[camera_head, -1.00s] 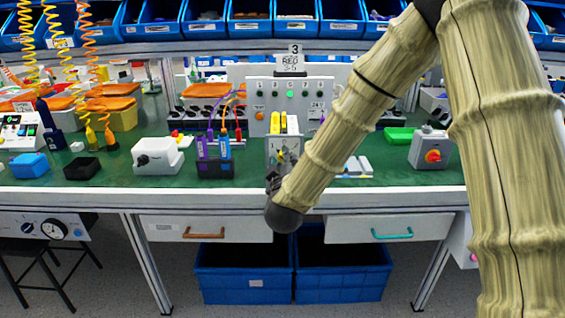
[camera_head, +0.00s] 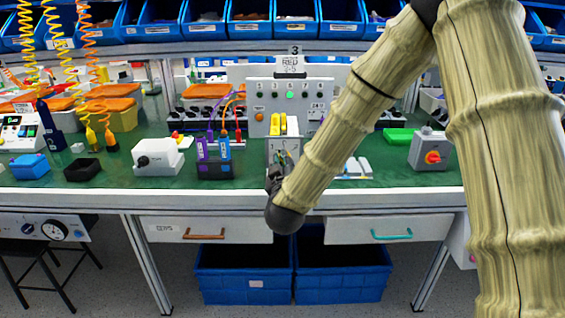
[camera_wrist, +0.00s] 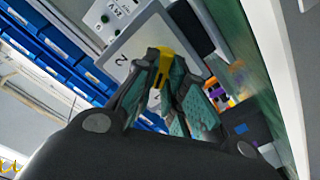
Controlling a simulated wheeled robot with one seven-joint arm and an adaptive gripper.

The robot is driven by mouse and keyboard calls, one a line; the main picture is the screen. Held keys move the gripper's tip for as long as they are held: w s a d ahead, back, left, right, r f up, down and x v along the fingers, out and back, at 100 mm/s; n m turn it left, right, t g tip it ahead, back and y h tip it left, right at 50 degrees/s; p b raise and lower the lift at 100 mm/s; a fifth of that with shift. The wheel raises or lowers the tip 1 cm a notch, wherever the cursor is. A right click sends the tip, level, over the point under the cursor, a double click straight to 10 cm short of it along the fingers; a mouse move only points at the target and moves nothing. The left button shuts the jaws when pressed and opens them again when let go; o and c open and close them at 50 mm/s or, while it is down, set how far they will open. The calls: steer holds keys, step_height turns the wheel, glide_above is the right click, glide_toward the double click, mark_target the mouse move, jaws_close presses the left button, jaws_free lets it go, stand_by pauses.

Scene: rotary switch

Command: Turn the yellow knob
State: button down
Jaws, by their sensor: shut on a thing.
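The yellow knob (camera_wrist: 158,66) sits on a light grey panel (camera_wrist: 128,50) marked 2 in the wrist view. My gripper (camera_wrist: 163,62) is shut on it, with a finger on either side. The fingers hide part of the knob. In the head view, the panel box (camera_head: 271,147) stands near the front edge of the bench. My gripper (camera_head: 283,160) is in front of it there, and the knob cannot be made out clearly.
A box with purple and blue items (camera_head: 215,168) stands close on the left. A grey switch box with a red knob (camera_head: 433,157) stands farther right. White drawers (camera_head: 205,229) lie below the green bench top (camera_head: 120,175).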

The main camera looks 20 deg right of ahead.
steer(key=m, duration=0.4)
steer(key=shift+d+m, duration=0.1)
steer(key=shift+m, duration=0.2)
steer(key=m, duration=0.3)
steer(key=shift+s+d+m, duration=0.1)
steer(key=shift+d+m, duration=0.05)
steer(key=shift+m, duration=0.25)
steer(key=m+b, duration=0.1)
steer(key=m, duration=0.3)
steer(key=shift+d+f, duration=0.1)
steer(key=shift+m+b, duration=0.5)
steer(key=shift+m, duration=1)
steer(key=c, duration=1.5)
jaws_free()
